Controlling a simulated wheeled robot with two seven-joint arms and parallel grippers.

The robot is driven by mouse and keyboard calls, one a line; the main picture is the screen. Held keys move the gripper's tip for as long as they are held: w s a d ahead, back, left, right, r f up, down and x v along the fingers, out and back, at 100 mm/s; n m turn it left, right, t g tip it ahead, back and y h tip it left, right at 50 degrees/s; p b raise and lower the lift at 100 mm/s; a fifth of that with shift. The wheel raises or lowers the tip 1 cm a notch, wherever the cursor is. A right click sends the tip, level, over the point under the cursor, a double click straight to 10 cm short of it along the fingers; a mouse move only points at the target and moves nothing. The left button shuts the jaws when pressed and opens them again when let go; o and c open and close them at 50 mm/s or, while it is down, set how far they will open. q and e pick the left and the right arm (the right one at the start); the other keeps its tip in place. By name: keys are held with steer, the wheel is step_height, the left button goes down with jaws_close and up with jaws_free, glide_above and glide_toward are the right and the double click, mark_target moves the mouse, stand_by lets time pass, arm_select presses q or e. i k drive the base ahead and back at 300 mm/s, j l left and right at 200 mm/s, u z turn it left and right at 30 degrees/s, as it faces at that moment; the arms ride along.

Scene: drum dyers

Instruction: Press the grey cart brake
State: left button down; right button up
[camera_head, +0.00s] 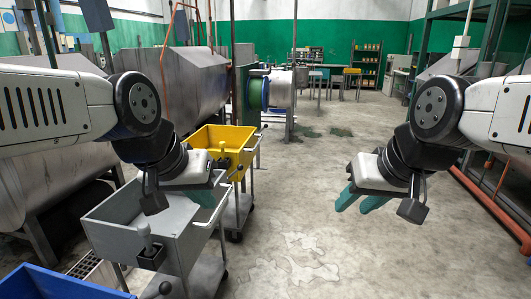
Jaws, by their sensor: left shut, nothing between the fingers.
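The grey cart (190,238) stands at lower left, with an open tray top. A small upright lever with a grey handle on a black block (150,256) is on its near side; it looks like the brake, though I cannot be sure. My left gripper (207,197), with teal fingers, is shut and empty over the cart's far right part, beyond the lever and apart from it. From this view I cannot tell its height above the tray. My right gripper (358,205) is over the open floor at right, its teal fingers spread and empty.
A yellow cart (238,140) stands just behind the grey one. A blue bin (55,284) is at the lower left corner. Large metal drum machines (190,80) line the left. Orange pipes (495,210) run along the right. The middle floor (305,215) is clear.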

mark_target(240, 167)
steer(key=i, duration=1.9)
steer(key=i+u, duration=0.1)
steer(key=i, duration=0.15)
steer(key=u, duration=0.4)
